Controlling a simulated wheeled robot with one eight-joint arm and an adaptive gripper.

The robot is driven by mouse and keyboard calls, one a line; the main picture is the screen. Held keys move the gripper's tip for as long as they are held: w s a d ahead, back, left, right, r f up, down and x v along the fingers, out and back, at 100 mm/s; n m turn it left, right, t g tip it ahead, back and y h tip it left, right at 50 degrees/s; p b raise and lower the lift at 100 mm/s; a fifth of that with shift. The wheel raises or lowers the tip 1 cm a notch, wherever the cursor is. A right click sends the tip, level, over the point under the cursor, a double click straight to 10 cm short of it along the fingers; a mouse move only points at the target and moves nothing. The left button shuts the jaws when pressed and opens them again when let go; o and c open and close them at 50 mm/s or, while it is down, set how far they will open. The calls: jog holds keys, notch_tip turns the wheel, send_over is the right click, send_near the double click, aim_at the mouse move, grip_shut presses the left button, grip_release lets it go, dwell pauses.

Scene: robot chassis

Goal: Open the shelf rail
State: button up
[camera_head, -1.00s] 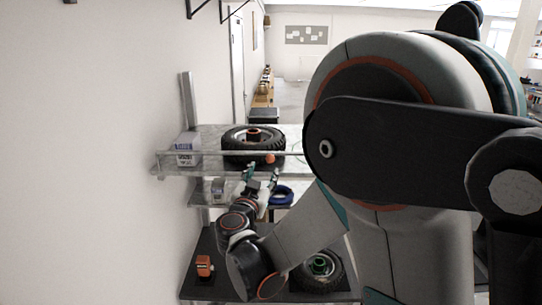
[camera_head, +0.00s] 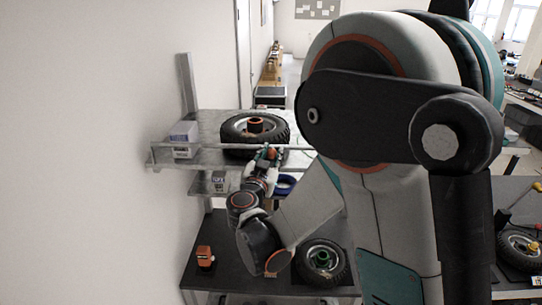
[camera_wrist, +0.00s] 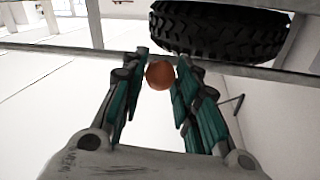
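The shelf rail (camera_head: 215,146) is a thin metal bar along the front edge of the upper shelf. It also crosses the wrist view (camera_wrist: 60,48). A round orange knob (camera_wrist: 160,75) sits at the rail. The rail lies across the shelf front.
A black tire (camera_head: 238,128) lies on the upper shelf just behind the rail, with a small labelled box (camera_head: 183,131) at its left. A lower shelf holds a blue ring (camera_head: 288,184). The bottom board holds an orange item (camera_head: 204,256) and another tire (camera_head: 321,262). A white wall borders the left.

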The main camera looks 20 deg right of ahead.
grip_shut()
jog(key=shift+f+b, duration=0.15)
jog(key=shift+b, duration=0.2)
